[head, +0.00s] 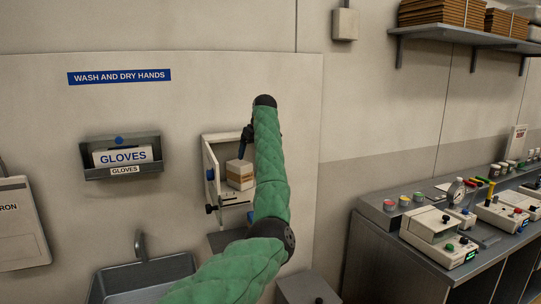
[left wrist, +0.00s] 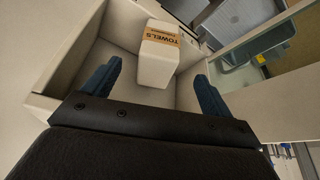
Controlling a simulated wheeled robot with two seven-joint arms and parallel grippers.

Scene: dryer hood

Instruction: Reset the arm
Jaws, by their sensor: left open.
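My left arm, in a green quilted sleeve, reaches up in front of the open white dispenser (head: 211,165) on the wall panel. My left gripper (head: 245,142) is at the dispenser's upper right, partly hidden behind the arm. In the left wrist view its two blue fingers (left wrist: 155,85) are wide apart with nothing between them. A white and tan towel pack (head: 240,175) sits inside the dispenser; it also shows in the left wrist view (left wrist: 158,58), beyond the fingertips. My right gripper is in neither view.
A glove box holder (head: 121,171) hangs on the wall at left, above a metal sink (head: 145,280). A counter with several instruments (head: 440,235) stands at right. A shelf with trays (head: 465,34) is at the upper right.

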